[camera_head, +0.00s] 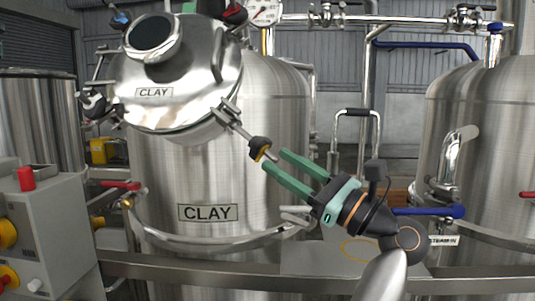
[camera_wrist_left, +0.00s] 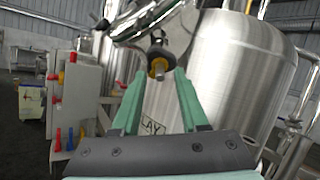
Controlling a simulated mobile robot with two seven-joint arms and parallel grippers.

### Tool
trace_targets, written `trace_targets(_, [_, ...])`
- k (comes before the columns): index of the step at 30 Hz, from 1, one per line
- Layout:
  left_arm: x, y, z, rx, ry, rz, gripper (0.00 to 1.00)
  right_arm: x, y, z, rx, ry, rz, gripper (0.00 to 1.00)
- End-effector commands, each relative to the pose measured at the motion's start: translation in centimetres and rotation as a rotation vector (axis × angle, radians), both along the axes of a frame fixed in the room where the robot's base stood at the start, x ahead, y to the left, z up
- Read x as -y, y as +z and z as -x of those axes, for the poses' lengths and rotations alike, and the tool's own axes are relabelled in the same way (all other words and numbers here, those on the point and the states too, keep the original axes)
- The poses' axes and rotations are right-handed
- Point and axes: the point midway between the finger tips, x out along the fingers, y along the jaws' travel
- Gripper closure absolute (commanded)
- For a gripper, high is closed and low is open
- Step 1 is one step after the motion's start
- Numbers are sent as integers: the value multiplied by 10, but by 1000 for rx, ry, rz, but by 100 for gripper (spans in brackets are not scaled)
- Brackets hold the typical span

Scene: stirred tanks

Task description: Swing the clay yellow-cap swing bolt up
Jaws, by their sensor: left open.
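The clay yellow-cap swing bolt (camera_head: 261,149) has a black knob with a yellow end. Its rod slopes down to the right from a bracket on the rim of the CLAY tank's lid (camera_head: 180,85). My left gripper (camera_head: 274,160) is open, with its green fingertips right at the knob. In the left wrist view the yellow-cap knob (camera_wrist_left: 158,66) shows between the tips of the two green fingers (camera_wrist_left: 156,85), at their far end. I cannot tell whether a finger touches it. My right gripper is not in view.
The CLAY tank (camera_head: 215,180) stands behind the gripper. Another swing bolt (camera_head: 93,102) hangs at the lid's left. A grey control box (camera_head: 45,230) with red and yellow knobs is at the lower left. A steel rail (camera_head: 190,272) crosses in front. Another tank (camera_head: 480,130) stands at right.

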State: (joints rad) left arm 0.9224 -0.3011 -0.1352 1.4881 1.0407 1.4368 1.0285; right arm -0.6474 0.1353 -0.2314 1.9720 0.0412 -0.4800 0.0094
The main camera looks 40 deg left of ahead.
Motion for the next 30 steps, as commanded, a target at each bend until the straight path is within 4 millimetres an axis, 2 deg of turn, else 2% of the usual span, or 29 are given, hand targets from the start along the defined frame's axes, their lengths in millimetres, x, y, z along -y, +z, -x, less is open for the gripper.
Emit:
trace_targets(14, [-1, 4, -2, 1, -4, 0, 57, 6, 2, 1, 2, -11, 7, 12])
trace_targets(25, [-1, 4, -2, 1, -3, 0, 99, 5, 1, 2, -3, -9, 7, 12])
trace_targets(30, [-1, 4, -2, 1, -3, 0, 100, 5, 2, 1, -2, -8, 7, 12])
